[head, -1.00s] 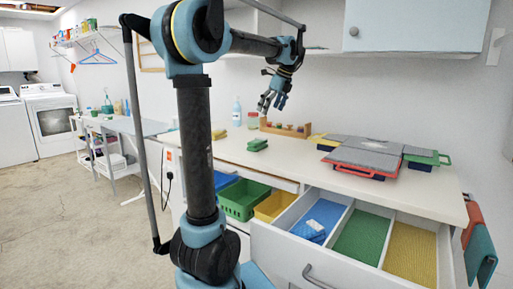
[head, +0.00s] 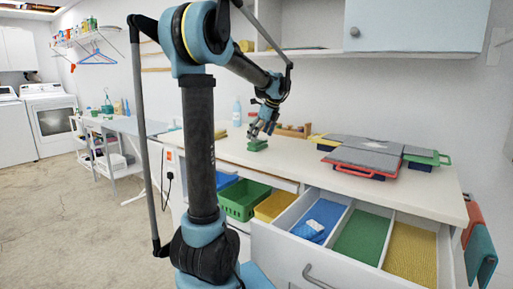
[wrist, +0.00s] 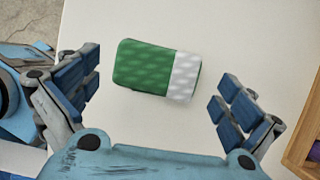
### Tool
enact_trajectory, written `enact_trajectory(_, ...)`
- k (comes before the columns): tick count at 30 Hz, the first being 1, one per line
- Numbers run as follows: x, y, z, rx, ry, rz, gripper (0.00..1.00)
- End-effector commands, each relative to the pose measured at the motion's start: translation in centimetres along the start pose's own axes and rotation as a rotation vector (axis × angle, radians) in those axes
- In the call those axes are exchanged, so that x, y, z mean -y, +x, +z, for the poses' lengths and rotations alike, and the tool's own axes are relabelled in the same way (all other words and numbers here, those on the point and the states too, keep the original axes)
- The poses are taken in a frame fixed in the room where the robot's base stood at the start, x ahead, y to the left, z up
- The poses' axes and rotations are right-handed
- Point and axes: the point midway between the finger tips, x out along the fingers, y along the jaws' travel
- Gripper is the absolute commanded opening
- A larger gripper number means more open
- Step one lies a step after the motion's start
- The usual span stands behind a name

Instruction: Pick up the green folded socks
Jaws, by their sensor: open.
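The green folded socks (head: 257,145) lie on the white countertop, below my gripper (head: 262,130) in the head view. In the wrist view the socks (wrist: 150,70) are a rounded green bundle with a white band at the right end. My gripper (wrist: 160,95) is open, with one blue padded finger to the left of the socks and one to the right. There is clear space between each finger and the socks. Nothing is held.
A wooden rack (head: 292,131) stands behind the socks, to the right. Grey-topped cases (head: 365,160) lie further right on the countertop (head: 330,183). An open drawer (head: 300,245) with blue, green and yellow compartments juts out below. A green basket (head: 243,200) sits lower left.

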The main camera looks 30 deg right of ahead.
Motion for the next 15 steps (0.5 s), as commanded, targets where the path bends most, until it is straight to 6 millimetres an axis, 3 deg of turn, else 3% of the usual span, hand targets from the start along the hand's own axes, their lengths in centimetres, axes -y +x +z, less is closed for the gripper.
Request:
enact_trajectory(6,-0.1,2.6,0.0,0.000,-0.001,0.000,1.00)
enact_trajectory(15,-0.1,3.1,0.0,0.000,0.000,0.000,1.00)
